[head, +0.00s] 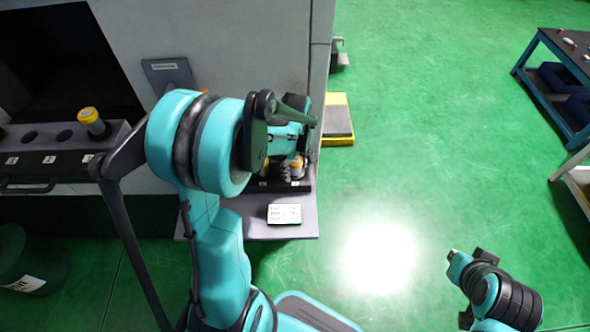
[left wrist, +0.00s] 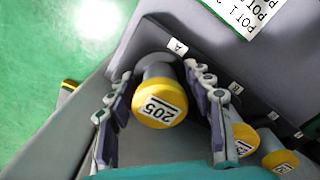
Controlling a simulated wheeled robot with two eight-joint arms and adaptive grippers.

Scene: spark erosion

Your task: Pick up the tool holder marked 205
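The tool holder marked 205 (left wrist: 160,104) has a yellow cap and a grey body. It stands in the end slot, labelled A, of a dark rack (left wrist: 215,76). My left gripper (left wrist: 158,80) is open, with one finger on each side of this holder and narrow gaps visible beside the cap. In the head view the left gripper (head: 284,165) is over the rack (head: 270,186), partly hidden by my arm. Two more yellow-capped holders (left wrist: 243,134) (left wrist: 280,160) stand in the row, close to the right finger. My right gripper (head: 467,262) is at lower right, away from the rack; its fingers are unclear.
A printed card (head: 284,213) lies on the grey shelf (head: 250,228) in front of the rack. Another yellow-capped holder (head: 91,120) stands in a rack at left. The machine wall (head: 230,40) rises behind. Green floor is clear at right; a blue table (head: 548,85) stands far right.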

